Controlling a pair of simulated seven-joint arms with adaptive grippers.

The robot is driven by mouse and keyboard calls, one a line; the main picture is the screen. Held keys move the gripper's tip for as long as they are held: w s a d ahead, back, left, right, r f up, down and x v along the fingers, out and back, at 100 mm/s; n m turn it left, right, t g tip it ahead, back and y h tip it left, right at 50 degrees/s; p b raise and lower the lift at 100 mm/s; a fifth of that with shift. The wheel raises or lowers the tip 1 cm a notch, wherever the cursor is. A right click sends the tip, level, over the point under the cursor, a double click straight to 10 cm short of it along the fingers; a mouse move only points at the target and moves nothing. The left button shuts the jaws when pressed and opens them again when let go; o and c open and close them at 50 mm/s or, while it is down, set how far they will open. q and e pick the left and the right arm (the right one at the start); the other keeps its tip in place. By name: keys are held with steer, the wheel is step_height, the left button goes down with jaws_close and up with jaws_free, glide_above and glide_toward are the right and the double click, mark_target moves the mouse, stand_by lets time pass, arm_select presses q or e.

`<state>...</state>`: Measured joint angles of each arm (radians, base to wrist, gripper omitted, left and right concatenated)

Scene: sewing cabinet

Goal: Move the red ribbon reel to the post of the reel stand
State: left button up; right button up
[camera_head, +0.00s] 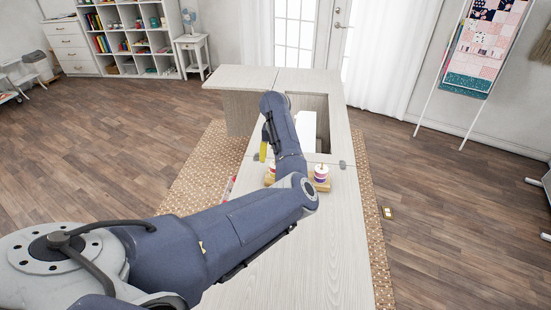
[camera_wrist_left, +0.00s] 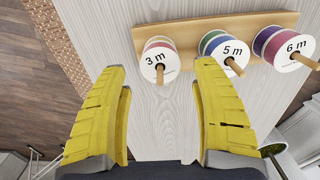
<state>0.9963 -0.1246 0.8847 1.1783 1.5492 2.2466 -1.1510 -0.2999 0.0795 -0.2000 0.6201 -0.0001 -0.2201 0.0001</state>
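The wooden reel stand (camera_wrist_left: 185,32) shows in the left wrist view with three posts. I cannot tell for sure which one is the red ribbon reel. My left gripper (camera_wrist_left: 162,78) is open and empty, its yellow fingers pointing toward the 3 m reel. In the head view my left arm hides part of the stand (camera_head: 323,186); one reel (camera_head: 321,173) shows to its right.
The pale wooden cabinet top (camera_head: 300,255) has clear room at the front. A small red and white item (camera_head: 229,187) shows at its left edge, mostly hidden by my arm. An opening (camera_head: 310,125) lies in the cabinet top behind the stand.

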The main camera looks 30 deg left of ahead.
arm_select(q)
step_height(320, 180, up, 12)
stand_by(0.8)
steer(key=shift+s, duration=0.1)
